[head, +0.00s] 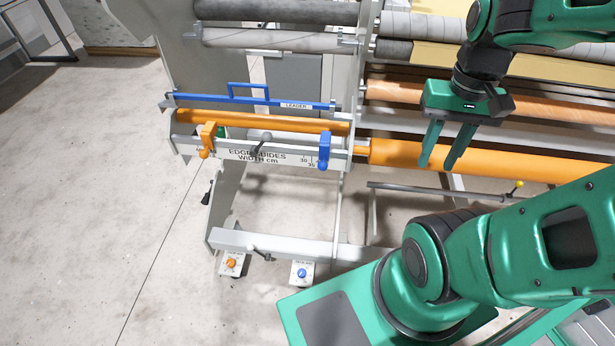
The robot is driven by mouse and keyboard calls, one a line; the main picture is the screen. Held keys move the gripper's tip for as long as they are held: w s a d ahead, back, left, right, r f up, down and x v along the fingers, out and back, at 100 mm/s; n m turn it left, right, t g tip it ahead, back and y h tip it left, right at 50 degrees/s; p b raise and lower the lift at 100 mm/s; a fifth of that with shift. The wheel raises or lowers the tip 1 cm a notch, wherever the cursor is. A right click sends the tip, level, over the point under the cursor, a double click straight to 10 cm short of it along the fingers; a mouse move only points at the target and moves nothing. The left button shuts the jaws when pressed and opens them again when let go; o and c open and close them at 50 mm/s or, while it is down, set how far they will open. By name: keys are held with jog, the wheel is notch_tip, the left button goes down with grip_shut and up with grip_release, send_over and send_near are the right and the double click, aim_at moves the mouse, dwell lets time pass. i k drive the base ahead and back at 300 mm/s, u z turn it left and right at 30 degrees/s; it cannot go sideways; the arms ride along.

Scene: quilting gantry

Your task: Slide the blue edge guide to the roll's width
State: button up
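The blue edge guide (324,150) sits on the rail at the right end of the scale marked "EDGE GUIDES WIDTH cm" (262,158), near the 30 and 35 marks. An orange edge guide (207,140) sits at the rail's left end. An orange roll (270,120) lies behind the rail and spans roughly between the side plates. My gripper (437,166) hangs to the right of the blue guide, fingers down and a little apart, with nothing visible between them. It is clear of the guide.
A blue bar marked "LEADER" (270,101) with a raised handle lies above the roll. Black-knobbed levers stick out at the frame. Floor on the left is clear.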

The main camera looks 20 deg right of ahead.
aim_at(325, 136)
jog(key=u, duration=0.15)
jog(key=k, duration=1.4)
jog(key=z, duration=0.5)
jog(key=i, duration=1.5)
